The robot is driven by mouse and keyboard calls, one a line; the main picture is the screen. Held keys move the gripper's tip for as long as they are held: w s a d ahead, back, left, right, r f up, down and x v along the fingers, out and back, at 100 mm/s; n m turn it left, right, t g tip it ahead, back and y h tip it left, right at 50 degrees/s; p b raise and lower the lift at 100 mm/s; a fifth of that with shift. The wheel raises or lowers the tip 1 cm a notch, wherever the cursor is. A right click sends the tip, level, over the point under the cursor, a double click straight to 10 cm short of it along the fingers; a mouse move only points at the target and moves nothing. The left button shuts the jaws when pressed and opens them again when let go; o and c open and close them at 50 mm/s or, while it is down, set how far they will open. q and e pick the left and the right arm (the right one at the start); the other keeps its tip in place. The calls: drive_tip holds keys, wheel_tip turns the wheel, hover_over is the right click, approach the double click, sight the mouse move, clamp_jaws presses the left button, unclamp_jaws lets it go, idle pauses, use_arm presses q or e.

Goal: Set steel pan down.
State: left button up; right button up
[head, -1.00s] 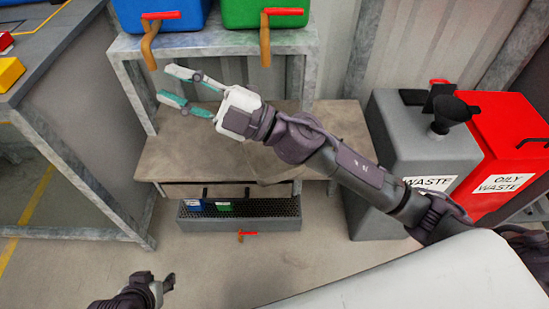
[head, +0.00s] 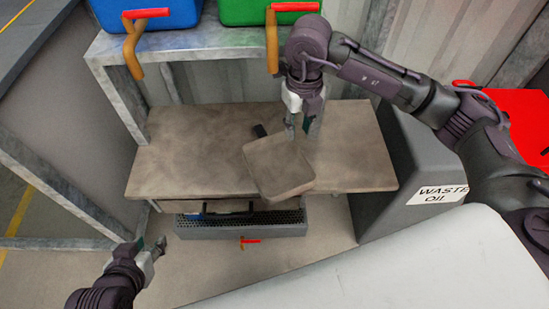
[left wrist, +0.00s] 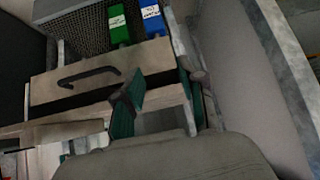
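The steel pan (head: 278,168) is a grey-brown, shallow square pan at the front edge of the workbench (head: 195,150). It sits askew, and its near corner reaches past the bench edge in the head view. I cannot tell whether it rests on the bench or hangs above it. A short dark handle (head: 260,130) shows at its far side. My right gripper (head: 302,128) points down at the pan's far right rim; whether its fingers grip the rim is unclear. My left gripper (head: 152,246) is open and empty, low at the left; its spread teal fingers show in the left wrist view (left wrist: 158,100).
Blue (head: 150,12) and green (head: 262,10) containers with red-handled taps stand on the shelf above. A mesh tray (head: 245,228) sits below the bench front. A grey waste-oil bin (head: 400,185) stands at right. The bench's left half is clear.

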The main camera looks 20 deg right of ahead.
sight(298, 146)
drive_tip(key=shift+d+f, duration=0.15)
drive_tip(key=shift+f, duration=0.75)
drive_tip(key=shift+f+b, duration=0.35)
drive_tip(key=shift+f, duration=0.15)
wheel_tip(298, 146, down, 5)
drive_tip(key=shift+r+b, duration=0.2)
drive_tip(key=shift+b, duration=0.5)
use_arm(q)
drive_tip(key=w+d+r+t+h, duration=0.1)
drive_tip(key=w+d+r+t, duration=0.1)
drive_tip(key=w+r+t, duration=0.3)
wheel_tip(298, 146, up, 2)
drive_tip(key=shift+w+d+r+t, duration=0.1)
drive_tip(key=shift+w+d+t, duration=0.3)
drive_tip(key=shift+w, duration=0.25)
use_arm(e)
clamp_jaws()
drive_tip(key=shift+r, duration=0.1)
